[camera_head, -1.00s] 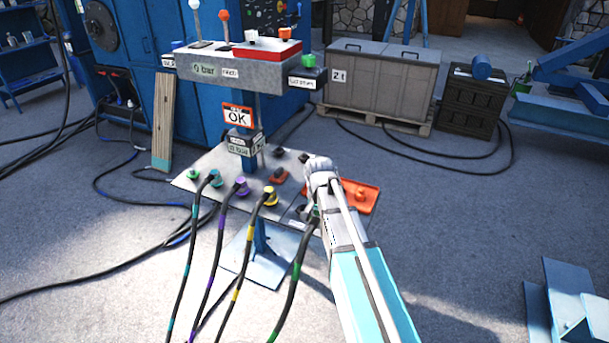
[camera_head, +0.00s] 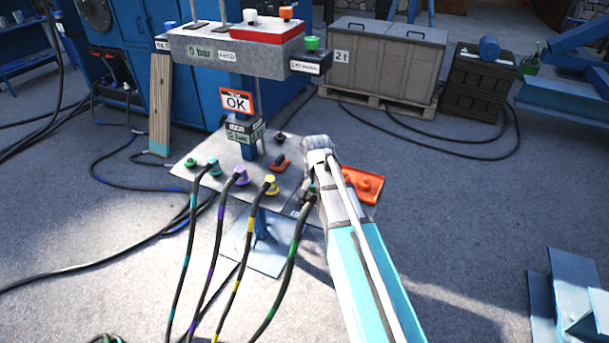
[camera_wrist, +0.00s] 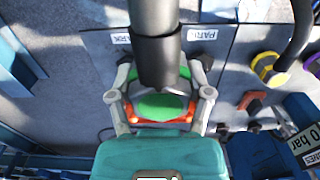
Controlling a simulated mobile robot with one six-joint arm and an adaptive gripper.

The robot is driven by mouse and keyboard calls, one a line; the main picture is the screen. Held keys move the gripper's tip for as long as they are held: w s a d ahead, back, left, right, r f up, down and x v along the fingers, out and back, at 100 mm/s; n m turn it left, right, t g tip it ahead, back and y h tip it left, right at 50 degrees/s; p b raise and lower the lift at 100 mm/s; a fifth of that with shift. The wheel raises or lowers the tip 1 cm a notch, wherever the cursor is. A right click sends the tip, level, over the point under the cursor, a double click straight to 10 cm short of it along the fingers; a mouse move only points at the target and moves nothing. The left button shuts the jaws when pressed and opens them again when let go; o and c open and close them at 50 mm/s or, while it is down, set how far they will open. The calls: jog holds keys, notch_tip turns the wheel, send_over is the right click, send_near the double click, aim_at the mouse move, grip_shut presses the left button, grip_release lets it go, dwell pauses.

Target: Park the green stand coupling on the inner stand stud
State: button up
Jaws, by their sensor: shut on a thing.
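My gripper (camera_wrist: 160,96) is shut on the green stand coupling (camera_wrist: 160,107), one finger on each side of it. A thick black hose (camera_wrist: 157,45) runs from the coupling toward the top of the wrist view. In the head view my gripper (camera_head: 311,186) is over the right part of the stand plate (camera_head: 209,151), and my arm mostly hides the coupling. Two PARK labels (camera_wrist: 203,34) (camera_wrist: 122,39) show beside the hose in the wrist view. Dark studs near them are partly covered by my fingers; I cannot tell which is the inner one, or whether the coupling touches it.
Purple (camera_head: 240,176) and yellow (camera_head: 271,184) couplings with hoses stand on the plate to the left. An orange tray (camera_head: 370,190) lies at its right. A grey valve block (camera_head: 215,48) overhangs the back. The green-banded hose (camera_head: 290,257) hangs in front.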

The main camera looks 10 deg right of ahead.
jog(key=shift+w, duration=0.1)
jog(key=w+f+b, duration=0.3)
jog(key=w, duration=1)
jog(key=shift+w+a, duration=0.35)
jog(key=shift+w, duration=0.05)
jog(key=shift+f, duration=0.1)
notch_tip(320, 180, down, 8)
jog(key=b, duration=0.8)
jog(key=shift+f+b, duration=0.25)
jog(key=shift+b, duration=0.15)
jog(key=shift+s, duration=0.1)
dwell(0.8)
jog(key=shift+f+b, duration=0.45)
dwell(0.3)
jog(key=o, duration=1.3)
